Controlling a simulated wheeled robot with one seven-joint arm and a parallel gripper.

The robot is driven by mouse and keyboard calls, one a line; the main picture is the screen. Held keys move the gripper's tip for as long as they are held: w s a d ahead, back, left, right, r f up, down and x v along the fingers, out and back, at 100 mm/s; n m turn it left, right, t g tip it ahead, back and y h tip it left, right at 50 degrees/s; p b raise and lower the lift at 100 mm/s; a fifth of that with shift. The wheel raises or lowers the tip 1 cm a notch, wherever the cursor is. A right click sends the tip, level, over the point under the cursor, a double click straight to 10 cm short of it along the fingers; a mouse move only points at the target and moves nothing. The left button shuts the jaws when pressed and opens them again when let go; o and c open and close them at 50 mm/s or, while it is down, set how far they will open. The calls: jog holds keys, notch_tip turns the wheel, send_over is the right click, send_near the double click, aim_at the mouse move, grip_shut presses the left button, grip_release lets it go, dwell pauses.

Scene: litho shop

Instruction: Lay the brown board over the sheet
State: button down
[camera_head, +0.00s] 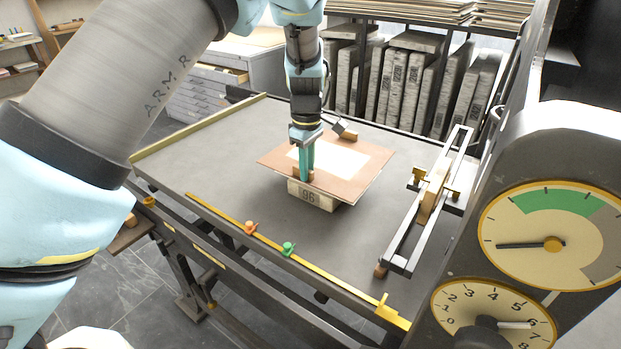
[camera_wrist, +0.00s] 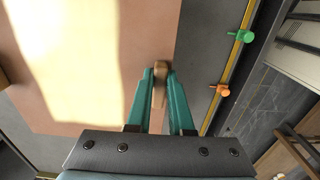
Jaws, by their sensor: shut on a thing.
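The brown board (camera_head: 345,186) is over the pale stone marked 96 (camera_head: 313,197) on the grey press bed. A bright patch lies across the board's middle; I cannot tell whether it is light or paper. In the wrist view the board (camera_wrist: 150,30) fills the left half. My gripper (camera_head: 303,172), with teal fingers, is at the board's near edge. Its fingertips (camera_wrist: 161,78) are shut on a small wooden grip block (camera_wrist: 161,68) at that edge. I cannot tell whether the board touches the stone. No separate sheet is distinguishable; the stone's top is hidden.
The bed (camera_head: 225,165) has free room left of the board. Orange (camera_head: 250,227) and green (camera_head: 288,248) pegs sit on the yellow front rail. A black frame with a wooden bar (camera_head: 434,190) stands right. Gauges (camera_head: 552,240) are at far right. Stones (camera_head: 410,90) are racked behind.

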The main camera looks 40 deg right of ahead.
aim_at(307, 183)
jog(key=shift+f+p, duration=0.45)
jog(key=shift+f, duration=1.8)
jog(key=shift+f, duration=0.1)
jog(key=c, duration=0.8)
grip_release()
